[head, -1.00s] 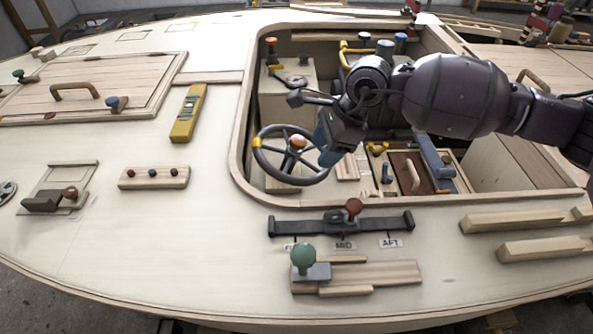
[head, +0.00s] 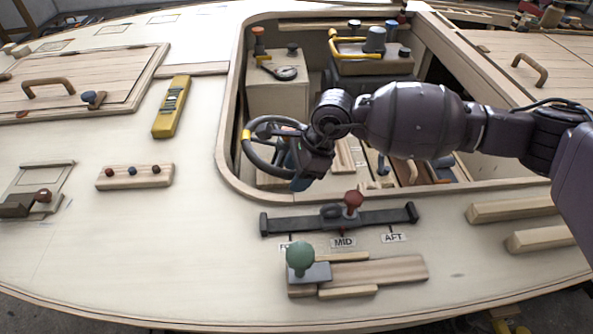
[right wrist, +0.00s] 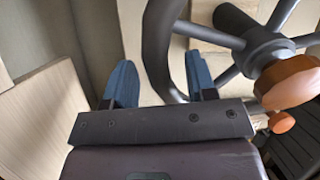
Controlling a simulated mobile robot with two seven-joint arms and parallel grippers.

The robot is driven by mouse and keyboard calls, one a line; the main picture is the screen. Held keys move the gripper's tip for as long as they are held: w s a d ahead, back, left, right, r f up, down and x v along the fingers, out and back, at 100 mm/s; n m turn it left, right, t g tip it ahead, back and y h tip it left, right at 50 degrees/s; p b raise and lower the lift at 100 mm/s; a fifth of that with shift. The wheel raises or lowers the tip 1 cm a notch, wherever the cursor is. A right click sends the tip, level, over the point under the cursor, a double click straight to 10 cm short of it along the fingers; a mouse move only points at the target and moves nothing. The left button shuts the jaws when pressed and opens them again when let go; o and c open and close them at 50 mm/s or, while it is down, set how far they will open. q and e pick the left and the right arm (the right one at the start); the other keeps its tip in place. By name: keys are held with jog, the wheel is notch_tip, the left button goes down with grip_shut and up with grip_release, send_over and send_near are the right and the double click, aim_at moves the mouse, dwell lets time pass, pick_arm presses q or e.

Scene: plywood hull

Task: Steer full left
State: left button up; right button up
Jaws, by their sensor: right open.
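The steering wheel (head: 251,156) is in the cockpit opening, a dark spoked ring with a yellow mark at the left of its rim. My right arm hides its hub and right side in the head view. My right gripper (head: 299,180) is at the near right part of the wheel, its blue fingers pointing down. In the right wrist view my right gripper (right wrist: 160,82) is open, and the wheel's dark rim (right wrist: 159,40) passes between the blue fingers, closer to the right one. An orange hub knob (right wrist: 290,82) shows at the right. My left gripper is not in view.
A slider with a red knob (head: 353,200) and a green-knobbed lever (head: 300,256) lie on the deck in front of the cockpit. A yellow level (head: 171,107) lies left of it. The cockpit frame (head: 228,160) borders the wheel closely.

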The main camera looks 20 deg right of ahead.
jog(key=shift+c, duration=0.3)
grip_shut()
jog(key=shift+d, duration=0.1)
